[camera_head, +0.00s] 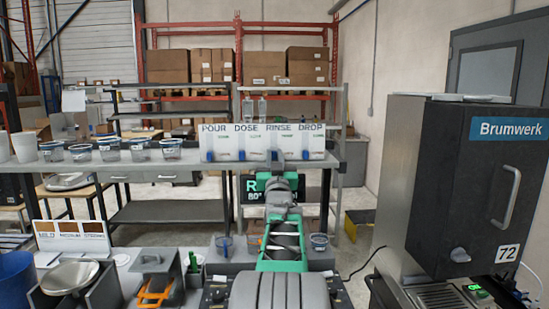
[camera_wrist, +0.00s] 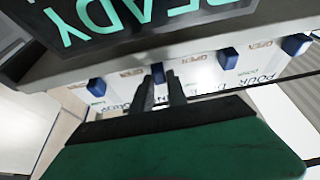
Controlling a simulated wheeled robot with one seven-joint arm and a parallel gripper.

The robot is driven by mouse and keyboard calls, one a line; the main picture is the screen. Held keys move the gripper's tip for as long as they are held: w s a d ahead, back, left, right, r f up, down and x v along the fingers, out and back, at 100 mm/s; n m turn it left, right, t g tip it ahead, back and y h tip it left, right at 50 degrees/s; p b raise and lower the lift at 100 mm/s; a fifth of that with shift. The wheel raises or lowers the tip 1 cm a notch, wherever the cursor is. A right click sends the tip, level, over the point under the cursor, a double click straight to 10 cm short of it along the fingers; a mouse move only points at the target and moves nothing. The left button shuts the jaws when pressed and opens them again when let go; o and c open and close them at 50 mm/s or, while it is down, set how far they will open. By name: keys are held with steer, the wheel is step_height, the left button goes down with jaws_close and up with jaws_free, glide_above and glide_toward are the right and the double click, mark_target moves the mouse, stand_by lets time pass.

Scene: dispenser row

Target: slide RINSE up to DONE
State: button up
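A white panel (camera_head: 226,142) stands on the far bench, lettered POUR, DOSE, RINSE and DROP from left to right. Blue sliders sit low on it, such as the DOSE slider (camera_head: 242,155). In the wrist view the panel is upside down, and the RINSE slider (camera_wrist: 158,72) shows between the fingertips of my gripper (camera_wrist: 160,82). The DROP slider (camera_wrist: 97,87) is to its left there. The fingers are a little apart; I cannot tell whether they touch the slider. No DONE label is readable.
A dark READY display (camera_wrist: 130,25) is close to my gripper in the wrist view. Several clear cups (camera_head: 140,149) stand on the bench (camera_head: 180,170) left of the panel. A dark Brumwerk machine (camera_head: 475,190) stands at the right.

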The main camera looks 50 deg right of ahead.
jaws_close()
stand_by(1.0)
